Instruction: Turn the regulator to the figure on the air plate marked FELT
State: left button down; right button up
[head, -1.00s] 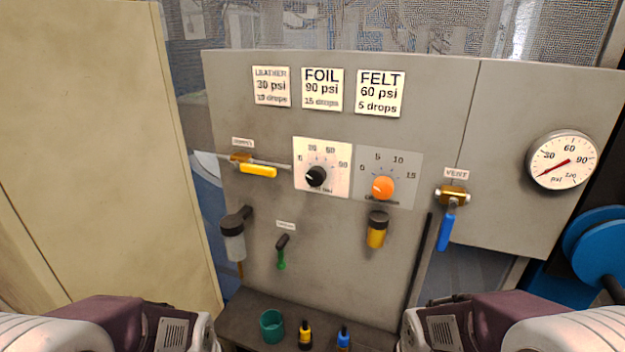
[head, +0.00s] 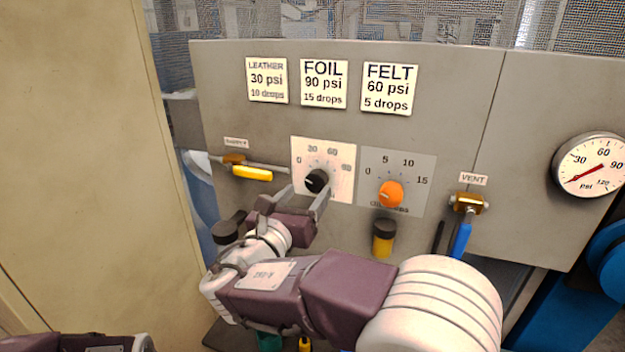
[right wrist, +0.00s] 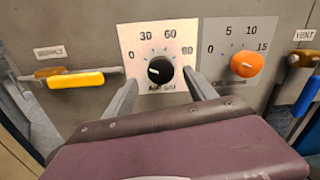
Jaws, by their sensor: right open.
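The regulator is a black knob (head: 317,181) on a white dial plate (head: 342,188) marked 0, 30, 60 and 90. Its white pointer points left, near 0, in the right wrist view (right wrist: 160,70). The FELT air plate (head: 389,89) at the top reads 60 psi, 5 drops. My right gripper (head: 307,191) is open, its fingers reaching up to either side of the black knob. In the right wrist view (right wrist: 160,76) the knob shows between the fingertips; contact cannot be told. My left gripper is out of view.
The orange knob (head: 390,194) is close on the right. The yellow supply lever (head: 252,173) is on the left, the blue vent lever (head: 461,240) on the right. The gauge (head: 590,166) needle points lower left, near 0. A beige panel (head: 80,150) stands at the left.

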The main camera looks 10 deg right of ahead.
aim_at(314, 184)
jog(key=p+x, duration=0.1)
jog(key=x, duration=0.4)
jog(key=shift+r, duration=0.1)
jog(key=shift+w+d, duration=0.3)
jog(key=shift+w, duration=0.05)
jog(key=c, duration=1.4)
jog(key=shift+f+m+b, duration=0.25)
jog(key=shift+m+b, duration=0.15)
jog(key=shift+b, duration=0.05)
jog(key=m+b, duration=1.1)
jog(key=b, duration=0.3)
jog(key=shift+f+m, duration=0.1)
jog(key=shift+m, duration=0.2)
jog(key=m+b, duration=0.2)
jog(key=m, duration=0.1)
jog(key=shift+y+b, duration=0.3)
jog(key=shift+b, duration=0.05)
jog(key=shift+m+b, duration=0.75)
jog(key=shift+m, duration=0.25)
jog(key=shift+r, duration=0.25)
